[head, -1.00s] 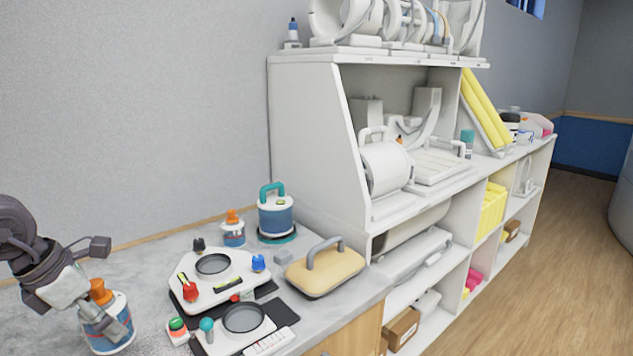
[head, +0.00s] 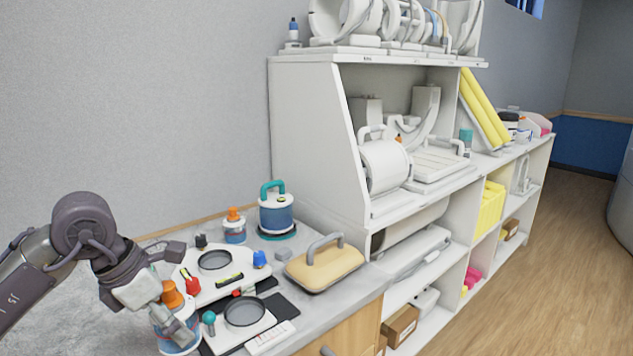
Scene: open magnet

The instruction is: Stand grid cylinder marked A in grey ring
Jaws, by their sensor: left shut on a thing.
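My left gripper (head: 176,322) is shut on a white and blue cylinder with an orange top (head: 170,294), low at the left front of the counter. The fingers cover part of its side, and I cannot read any letter on it. Whether its base touches the counter is unclear. Two grey rings show to its right: one (head: 215,260) on the rear white plate, one (head: 244,311) on the front white plate. Both look empty. A similar smaller orange-topped cylinder (head: 234,230) stands behind the rear plate. My right gripper is out of view.
A blue canister with a teal handle (head: 276,214) stands at the back. A tan block with a grey handle (head: 325,266) lies at the right. Red, blue and teal knobs rise from the plates. A white shelf unit (head: 310,150) bounds the counter (head: 345,296).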

